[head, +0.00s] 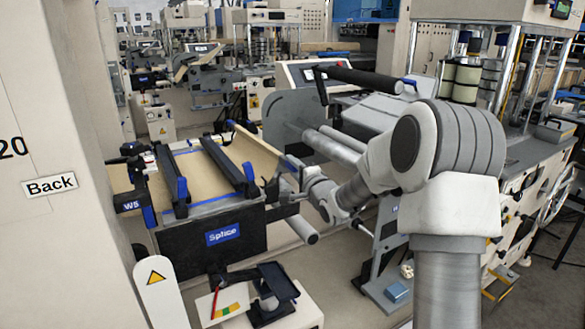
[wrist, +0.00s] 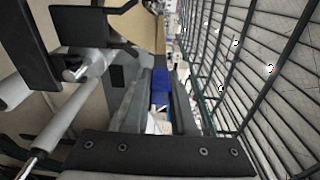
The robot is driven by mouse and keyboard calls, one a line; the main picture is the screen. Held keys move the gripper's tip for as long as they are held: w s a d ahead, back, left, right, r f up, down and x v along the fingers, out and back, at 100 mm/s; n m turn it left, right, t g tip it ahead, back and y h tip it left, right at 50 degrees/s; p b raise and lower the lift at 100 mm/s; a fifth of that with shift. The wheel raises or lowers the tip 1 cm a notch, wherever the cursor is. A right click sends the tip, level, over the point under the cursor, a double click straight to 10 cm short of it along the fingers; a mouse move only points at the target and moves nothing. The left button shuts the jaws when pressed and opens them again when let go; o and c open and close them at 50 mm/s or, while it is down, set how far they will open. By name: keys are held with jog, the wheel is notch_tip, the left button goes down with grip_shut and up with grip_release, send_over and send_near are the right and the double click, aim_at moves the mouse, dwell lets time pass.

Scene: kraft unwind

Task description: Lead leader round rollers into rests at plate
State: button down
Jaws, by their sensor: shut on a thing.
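A tan kraft sheet, which looks like the leader (head: 258,152), rises along the right side of the Splice table (head: 205,208); tan sheet also shows at the top of the wrist view (wrist: 143,25). My gripper (head: 283,188) is at the table's right end, by the sheet's lower edge. In the wrist view its two dark fingers (wrist: 162,100) are close together around a blue piece (wrist: 161,88), apparently at the leader's end; the exact grip is hard to see. Grey rollers (head: 338,148) lie right of the gripper, and another roller end (head: 302,230) sits below it. I cannot make out the rests clearly.
Two black bars (head: 224,164) with blue ends cross the table. A monitor stand (head: 272,290) is in front, and a white Back panel (head: 50,186) stands at left. The machine frame (head: 530,190) is close at right. Wire mesh (wrist: 250,70) fills the wrist view's right side.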

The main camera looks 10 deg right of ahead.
jog(key=w+d+f+p, duration=0.1)
jog(key=w+d, duration=0.1)
jog(key=d, duration=0.4)
jog(key=shift+f, duration=0.15)
dwell(0.3)
jog(key=shift+a, duration=0.2)
jog(key=shift+s+a+f+h+b, duration=0.15)
jog(key=shift+a+h+b, duration=0.15)
jog(key=shift+b, duration=0.3)
notch_tip(320, 180, down, 22)
jog(key=b, duration=1.5)
jog(key=shift+b, duration=0.4)
